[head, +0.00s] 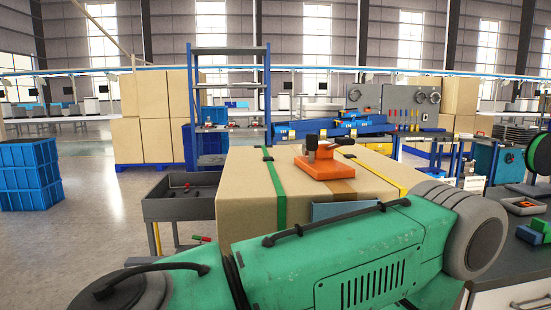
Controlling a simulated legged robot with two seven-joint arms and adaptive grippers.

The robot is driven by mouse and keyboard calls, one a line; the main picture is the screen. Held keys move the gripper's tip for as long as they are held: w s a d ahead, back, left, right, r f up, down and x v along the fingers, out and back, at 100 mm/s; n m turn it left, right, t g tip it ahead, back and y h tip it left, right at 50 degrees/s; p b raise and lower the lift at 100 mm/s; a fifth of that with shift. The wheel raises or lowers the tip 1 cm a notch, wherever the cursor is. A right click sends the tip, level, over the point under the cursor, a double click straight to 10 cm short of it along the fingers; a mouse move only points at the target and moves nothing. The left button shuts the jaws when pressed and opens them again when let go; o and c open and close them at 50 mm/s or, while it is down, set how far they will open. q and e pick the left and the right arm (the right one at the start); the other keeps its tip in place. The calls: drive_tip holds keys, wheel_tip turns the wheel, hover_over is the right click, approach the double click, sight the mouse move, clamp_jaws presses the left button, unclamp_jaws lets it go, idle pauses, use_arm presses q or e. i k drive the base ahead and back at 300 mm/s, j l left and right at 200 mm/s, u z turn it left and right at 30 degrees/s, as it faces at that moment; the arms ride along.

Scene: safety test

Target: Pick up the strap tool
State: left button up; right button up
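The strap tool (325,167) has a flat orange body and a dark lever with a round brown knob. It lies on top of a large cardboard box (240,180), near the middle of the head view. A green strap (276,190) runs over the box to the left of the tool. A yellow strap (378,175) runs over it to the right. Neither of my grippers shows in the head view. The lower front of the box is hidden behind a large green body in the foreground.
A dark grey cart (180,207) stands left of the box. Blue crates (30,175) are stacked at the far left. A dark worktop (505,250) with small items is at the right. A blue shelf rack (230,110) stands behind. Floor is clear at the left.

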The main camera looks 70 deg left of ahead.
sight(319, 164)
drive_tip(key=u, duration=1.85)
drive_tip(key=i+l+z, duration=0.15)
drive_tip(key=l, duration=0.2)
drive_tip(key=i+l+z, duration=0.15)
drive_tip(key=l, duration=0.25)
drive_tip(key=k, duration=0.05)
